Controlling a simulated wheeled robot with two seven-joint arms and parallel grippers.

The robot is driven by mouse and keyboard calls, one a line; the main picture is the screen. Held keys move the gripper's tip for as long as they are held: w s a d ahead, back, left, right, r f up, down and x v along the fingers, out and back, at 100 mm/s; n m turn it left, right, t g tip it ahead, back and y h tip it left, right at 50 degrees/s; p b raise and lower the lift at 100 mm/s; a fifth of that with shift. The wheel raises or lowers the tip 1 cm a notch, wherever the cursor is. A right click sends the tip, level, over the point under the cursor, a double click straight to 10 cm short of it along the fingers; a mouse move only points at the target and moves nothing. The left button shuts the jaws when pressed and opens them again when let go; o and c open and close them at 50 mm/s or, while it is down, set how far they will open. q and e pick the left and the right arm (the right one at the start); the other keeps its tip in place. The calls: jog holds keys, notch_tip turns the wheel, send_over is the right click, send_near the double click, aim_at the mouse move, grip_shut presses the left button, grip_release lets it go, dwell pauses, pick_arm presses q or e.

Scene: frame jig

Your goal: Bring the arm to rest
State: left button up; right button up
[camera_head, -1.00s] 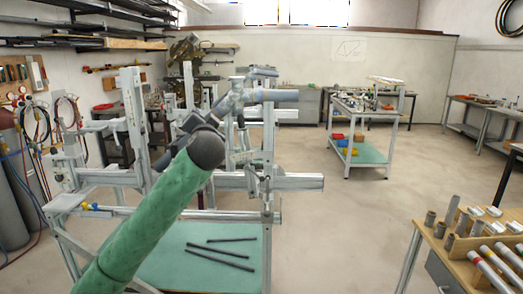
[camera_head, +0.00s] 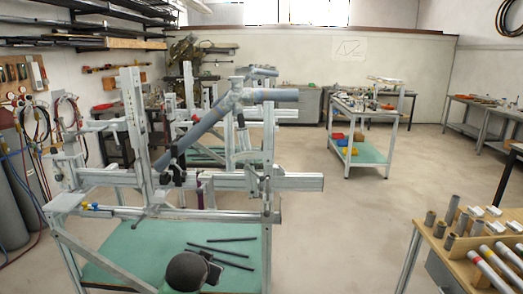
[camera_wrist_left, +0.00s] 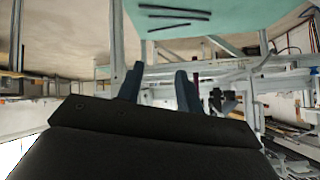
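My left gripper (camera_head: 211,270) and its dark rounded wrist are low in the head view, in front of the jig's green lower shelf (camera_head: 140,262). In the left wrist view the two fingers (camera_wrist_left: 160,78) stand apart with nothing held between them. The frame jig (camera_head: 225,182) stands above and beyond the gripper. It holds a grey horizontal tube (camera_head: 274,95) and a slanting grey tube (camera_head: 196,132), which meet near its top. The gripper looks clear of both tubes. My right gripper is not in view.
Several dark rods (camera_head: 221,253) lie on the shelf near the gripper. A wooden-topped bench (camera_head: 450,262) with tubes and fittings stands at the right. A cart (camera_head: 358,150) stands farther back. The floor (camera_head: 350,225) between jig and bench is clear.

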pick_arm(q)
jog(key=s+a+f+n+g, duration=0.2)
jog(key=s+f+g, duration=0.2)
jog(key=s+f, duration=1.6)
jog(key=s+f+g, duration=0.2)
jog(key=s+f, duration=0.4)
jog(key=s, duration=0.3)
jog(key=s+d+f+g, duration=0.1)
jog(key=s+f+g, duration=0.1)
jog(key=s+f, duration=0.4)
jog(key=s, duration=0.3)
jog(key=shift+d+f+h, duration=0.25)
jog(key=shift+h, duration=0.05)
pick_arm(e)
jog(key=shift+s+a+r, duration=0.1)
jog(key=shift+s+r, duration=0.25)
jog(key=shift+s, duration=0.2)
